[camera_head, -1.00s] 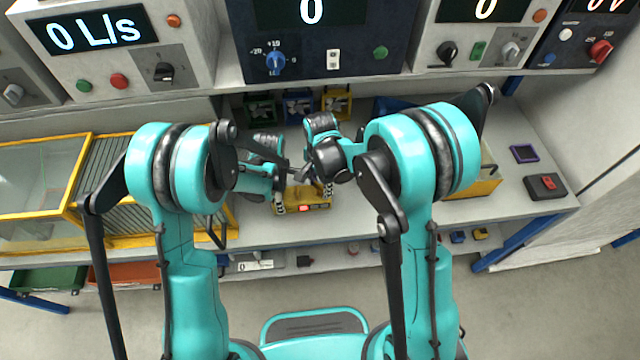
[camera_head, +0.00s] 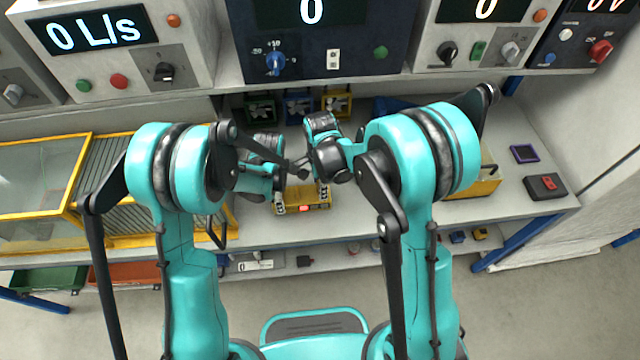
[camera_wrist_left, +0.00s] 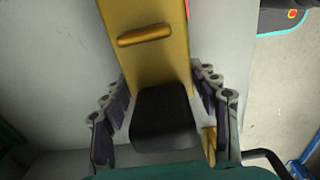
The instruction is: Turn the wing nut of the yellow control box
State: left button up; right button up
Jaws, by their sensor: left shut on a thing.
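The yellow control box (camera_head: 318,196) sits on the bench in front of me, with a red part on its near side and patterned patches at its sides. My left gripper (camera_head: 283,183) is at its left, partly hidden by my arm. In the left wrist view, the left gripper (camera_wrist_left: 164,92) has its fingers on both sides of the yellow box (camera_wrist_left: 143,65) and a black block (camera_wrist_left: 163,115). The box carries a raised orange-yellow bar (camera_wrist_left: 145,35); I cannot tell if this is the wing nut. My right gripper (camera_head: 308,170) is over the box, its fingers unclear.
A yellow-framed glass case (camera_head: 40,185) is at the left. A red-and-black device (camera_head: 544,186) and a purple-edged square (camera_head: 524,153) lie at the right. Display panels (camera_head: 320,45) line the back.

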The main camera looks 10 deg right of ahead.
jog(key=shift+o, duration=1.1)
notch_tip(320, 180, up, 12)
